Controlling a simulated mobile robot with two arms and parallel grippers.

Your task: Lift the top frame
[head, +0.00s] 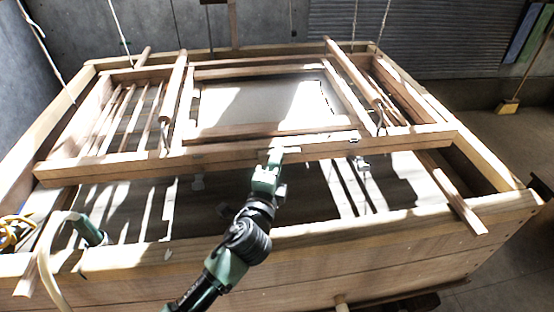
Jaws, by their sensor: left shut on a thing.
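The top frame (225,154) is a light wooden frame with a long front rail, side rails and crossbars. It hangs from ropes or rods above a large wooden vat. An inner wooden frame (270,130) sits within it around a pale sheet-like surface (262,100). My left gripper (276,150) comes up from the bottom middle and is shut on the front rail of the top frame, near its middle. The fingertips are small and partly merge with the rail. My right gripper does not show.
The vat's wide front wall (300,255) lies between me and the frame. White ropes (119,30) hang at upper left. A pale hose (45,255) curves over the vat's left front edge. A broom (509,105) leans at far right. Open floor (520,150) shows at right.

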